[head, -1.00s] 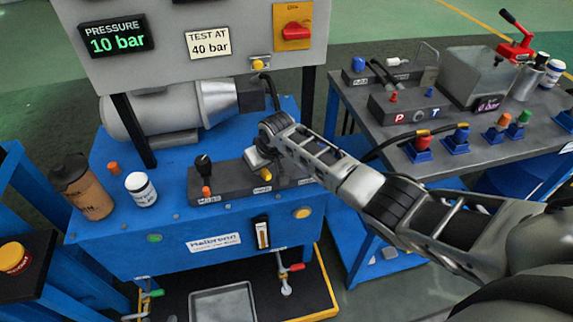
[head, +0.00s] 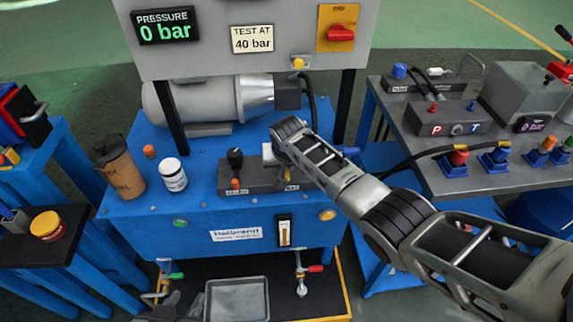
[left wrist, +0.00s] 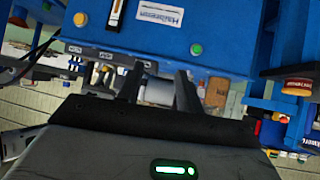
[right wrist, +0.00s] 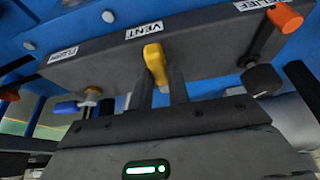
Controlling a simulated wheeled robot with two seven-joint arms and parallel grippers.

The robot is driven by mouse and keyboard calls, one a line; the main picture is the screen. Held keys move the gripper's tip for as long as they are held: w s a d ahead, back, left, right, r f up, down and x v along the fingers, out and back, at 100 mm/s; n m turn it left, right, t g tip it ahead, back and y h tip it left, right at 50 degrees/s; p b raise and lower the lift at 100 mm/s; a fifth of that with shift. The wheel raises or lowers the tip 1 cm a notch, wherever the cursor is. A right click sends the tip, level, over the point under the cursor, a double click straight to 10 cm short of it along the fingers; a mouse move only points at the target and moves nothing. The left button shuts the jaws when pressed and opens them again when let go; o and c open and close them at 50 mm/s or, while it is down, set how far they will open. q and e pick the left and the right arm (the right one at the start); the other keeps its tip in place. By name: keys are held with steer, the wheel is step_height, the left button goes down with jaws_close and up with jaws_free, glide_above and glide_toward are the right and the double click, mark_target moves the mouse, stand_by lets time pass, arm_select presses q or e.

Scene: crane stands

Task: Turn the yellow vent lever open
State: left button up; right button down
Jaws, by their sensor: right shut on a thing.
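The yellow vent lever (right wrist: 155,64) sits at the VENT label on the dark valve block (right wrist: 200,42) in the right wrist view. My right gripper (right wrist: 161,84) is shut on the lever, one finger at each side. In the head view my right arm reaches over the valve block (head: 262,178) and hides most of the grip. My left gripper (left wrist: 158,84) is open and empty, low in front of the blue bench (left wrist: 160,38). Its dark tip shows at the bottom of the head view (head: 172,307). The pressure display (head: 165,27) reads 0 bar.
The block also carries an orange relief knob (right wrist: 285,18) and a blue handle (right wrist: 66,107). A brown bottle (head: 120,170) and white jar (head: 173,175) stand left on the bench. A metal tray (head: 238,299) lies below. A second table (head: 440,175) is at right.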

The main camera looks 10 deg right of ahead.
steer(key=shift+a, duration=0.1)
steer(key=c, duration=1.3)
jaws_free()
steer(key=shift+r, duration=0.1)
steer(key=shift+r, duration=0.25)
arm_select(q)
steer(key=p, duration=0.1)
steer(key=r+p, duration=0.1)
steer(key=p, duration=0.1)
steer(key=shift+a+r, duration=0.3)
steer(key=shift+a, duration=0.05)
arm_select(e)
steer(key=v, duration=1.5)
steer(key=shift+s, duration=0.25)
arm_select(q)
steer(key=shift+s+f, duration=0.1)
steer(key=shift+s, duration=0.05)
